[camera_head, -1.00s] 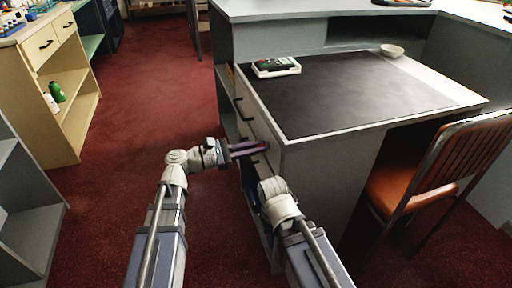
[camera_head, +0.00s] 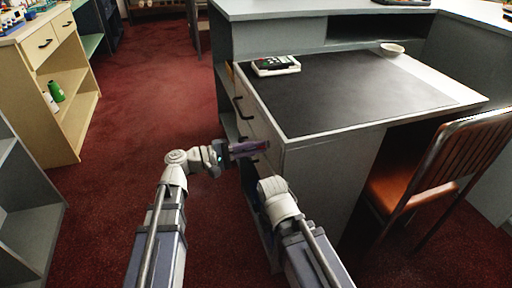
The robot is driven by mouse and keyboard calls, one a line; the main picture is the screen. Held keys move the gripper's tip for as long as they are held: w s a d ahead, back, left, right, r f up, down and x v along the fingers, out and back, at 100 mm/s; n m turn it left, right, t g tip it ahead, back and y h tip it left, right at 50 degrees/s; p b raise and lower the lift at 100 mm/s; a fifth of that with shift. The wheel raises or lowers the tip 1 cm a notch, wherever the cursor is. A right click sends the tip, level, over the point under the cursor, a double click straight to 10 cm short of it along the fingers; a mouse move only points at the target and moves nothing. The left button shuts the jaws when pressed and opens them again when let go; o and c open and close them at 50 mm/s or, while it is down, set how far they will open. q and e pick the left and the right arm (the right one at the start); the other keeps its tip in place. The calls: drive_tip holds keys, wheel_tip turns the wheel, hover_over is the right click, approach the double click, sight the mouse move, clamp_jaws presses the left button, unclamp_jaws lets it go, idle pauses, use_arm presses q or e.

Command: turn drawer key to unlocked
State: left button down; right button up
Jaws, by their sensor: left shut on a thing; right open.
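The grey desk's drawer front (camera_head: 262,128) faces left and carries dark handles. My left gripper (camera_head: 262,147) is at the drawer front, below the upper handle, with its fingers pointing right. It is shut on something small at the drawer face. The drawer key itself is hidden by the fingers, so I cannot see which way it is turned. My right gripper (camera_head: 252,200) is lower, beside the desk's left side, mostly hidden by its own wrist. It is open and I see nothing in it.
An orange chair (camera_head: 400,192) stands at the right. A wooden shelf unit (camera_head: 75,105) stands at the left. The red carpet (camera_head: 150,90) between is clear.

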use_arm(q)
drive_tip(key=shift+f+m, duration=0.1)
drive_tip(key=shift+m, duration=1.9)
drive_tip(key=c, duration=0.9)
unclamp_jaws()
drive_tip(key=shift+v, duration=3.9)
